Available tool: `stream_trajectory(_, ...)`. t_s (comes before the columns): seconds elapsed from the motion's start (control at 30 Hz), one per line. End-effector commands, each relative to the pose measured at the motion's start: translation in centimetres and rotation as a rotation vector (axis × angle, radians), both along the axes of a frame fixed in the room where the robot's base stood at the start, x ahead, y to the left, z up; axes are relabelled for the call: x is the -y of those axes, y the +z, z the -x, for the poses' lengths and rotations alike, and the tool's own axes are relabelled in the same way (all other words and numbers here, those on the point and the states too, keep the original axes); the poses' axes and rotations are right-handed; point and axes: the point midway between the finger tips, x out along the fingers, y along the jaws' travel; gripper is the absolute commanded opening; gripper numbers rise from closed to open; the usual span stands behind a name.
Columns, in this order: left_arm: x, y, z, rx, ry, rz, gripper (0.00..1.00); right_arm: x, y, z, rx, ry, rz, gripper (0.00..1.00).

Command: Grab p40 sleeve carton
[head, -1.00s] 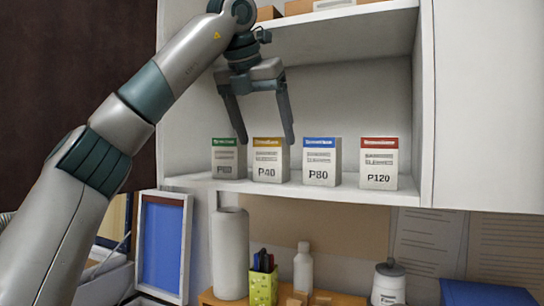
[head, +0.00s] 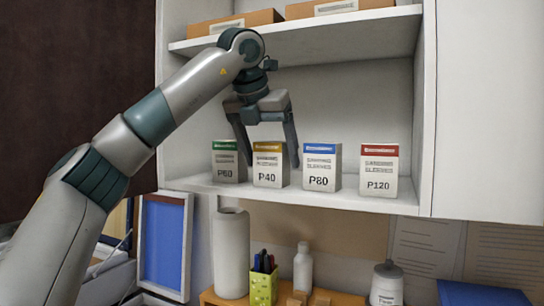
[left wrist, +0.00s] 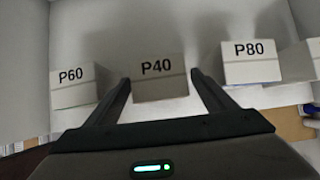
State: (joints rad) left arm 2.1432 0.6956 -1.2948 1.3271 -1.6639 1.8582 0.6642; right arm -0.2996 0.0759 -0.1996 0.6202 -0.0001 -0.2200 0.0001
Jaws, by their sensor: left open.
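The P40 sleeve carton (head: 269,166), white with a yellow band, stands upright on the lower cabinet shelf, second from the left. My left gripper (head: 271,158) is open, its fingers spread at either side of this carton and reaching down to about its upper part. In the left wrist view, the P40 carton (left wrist: 159,82) appears between the two fingertips (left wrist: 160,78), with nothing gripped. I cannot tell how far the fingers are from it in depth. My right gripper is not in view.
The green-banded P60 carton (head: 227,163) stands close left of P40. The blue-banded P80 carton (head: 321,168) and red-banded P120 carton (head: 379,171) stand to the right. The upper shelf (head: 300,38) holds brown boxes (head: 236,21) above my gripper. Bottles and a pen cup (head: 263,286) are below.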

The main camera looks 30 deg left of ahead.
Motion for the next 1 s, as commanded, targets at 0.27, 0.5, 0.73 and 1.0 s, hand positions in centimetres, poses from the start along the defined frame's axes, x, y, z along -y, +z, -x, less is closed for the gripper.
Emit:
stream_trajectory(0.27, 0.0, -1.4, -0.8, 0.0, 0.0, 0.0, 0.77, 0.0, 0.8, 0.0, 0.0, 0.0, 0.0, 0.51)
stream_trajectory(0.5, 0.0, -1.4, -0.8, 0.0, 0.0, 0.0, 0.77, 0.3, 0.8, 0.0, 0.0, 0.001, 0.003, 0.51)
stream_trajectory(0.73, 0.0, -1.3, -0.8, 0.0, 0.0, 0.0, 0.58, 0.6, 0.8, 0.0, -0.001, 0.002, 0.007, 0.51)
stream_trajectory(1.0, 0.0, -1.3, -0.8, 0.0, -0.001, 0.001, 0.29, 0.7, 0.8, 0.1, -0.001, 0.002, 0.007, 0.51)
